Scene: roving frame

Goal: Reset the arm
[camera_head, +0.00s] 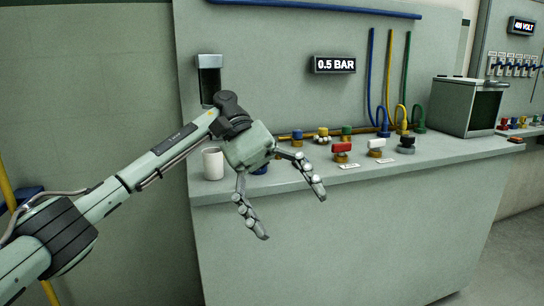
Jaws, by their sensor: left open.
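My left arm comes in from the left, and its gripper (291,215) hangs in front of the counter's front edge. Its two fingers are spread wide apart, with nothing between them. The gripper's body covers part of the counter top and most of a blue item behind it. My right gripper does not show.
The counter (350,230) holds a white cup (213,163), a red-topped valve (341,152), a white-topped valve (376,147), a black-topped valve (406,144) and a grey box (465,107). A display (334,65) reads 0.5 BAR. Floor shows at right.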

